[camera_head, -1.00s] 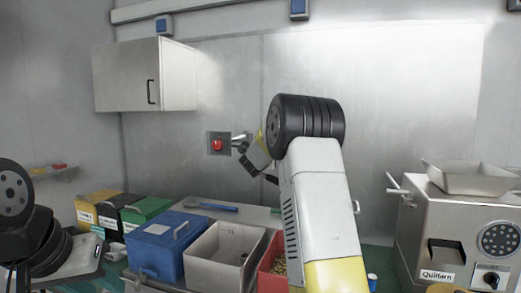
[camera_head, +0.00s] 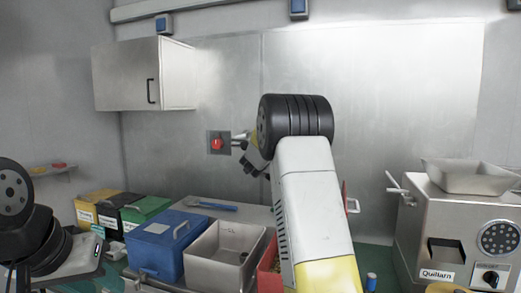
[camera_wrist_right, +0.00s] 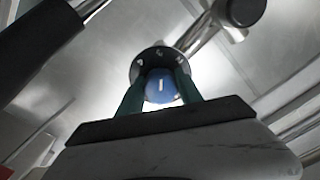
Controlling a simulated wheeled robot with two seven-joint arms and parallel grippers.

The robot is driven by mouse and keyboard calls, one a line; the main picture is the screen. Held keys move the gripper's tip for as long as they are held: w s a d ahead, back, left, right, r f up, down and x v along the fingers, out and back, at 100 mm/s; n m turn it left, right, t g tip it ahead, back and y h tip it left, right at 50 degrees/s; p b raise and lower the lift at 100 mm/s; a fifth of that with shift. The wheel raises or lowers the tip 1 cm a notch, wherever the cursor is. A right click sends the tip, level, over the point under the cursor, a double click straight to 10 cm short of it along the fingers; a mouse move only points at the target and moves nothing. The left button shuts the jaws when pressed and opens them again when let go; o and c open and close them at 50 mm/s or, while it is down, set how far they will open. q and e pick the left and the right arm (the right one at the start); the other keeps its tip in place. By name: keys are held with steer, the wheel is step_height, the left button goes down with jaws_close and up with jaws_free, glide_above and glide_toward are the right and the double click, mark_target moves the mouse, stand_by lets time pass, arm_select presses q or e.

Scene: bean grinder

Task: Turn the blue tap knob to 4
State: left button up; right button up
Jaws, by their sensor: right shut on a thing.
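The blue tap knob (camera_wrist_right: 161,88) shows in the right wrist view, round, with a white mark that stands nearly upright in the picture. A dark dial ring (camera_wrist_right: 150,56) with small pale marks surrounds it; I cannot read them clearly. The green fingers of my right gripper (camera_wrist_right: 160,93) are shut on the knob, one on each side. In the head view my right gripper (camera_head: 252,160) is at the back wall, partly behind my own arm, and the blue knob is hidden there.
A red knob (camera_head: 217,144) on a dark plate is left of my right gripper. A metal pipe (camera_wrist_right: 203,32) crosses above the knob. Below stand a blue box (camera_head: 160,248), a grey bin (camera_head: 212,262) and a red bin (camera_head: 268,281). A grinder (camera_head: 450,240) stands at right.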

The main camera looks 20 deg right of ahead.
steer(key=n, duration=0.4)
steer(key=shift+f+n, duration=0.2)
steer(key=shift+n, duration=2.1)
steer(key=o, duration=1.2)
steer(key=shift+s, duration=0.1)
steer(key=shift+o, duration=0.8)
steer(key=shift+d, duration=0.1)
steer(key=shift+r, duration=0.1)
steer(key=v, duration=0.7)
steer(key=shift+s+a, duration=0.25)
steer(key=shift+s, duration=0.1)
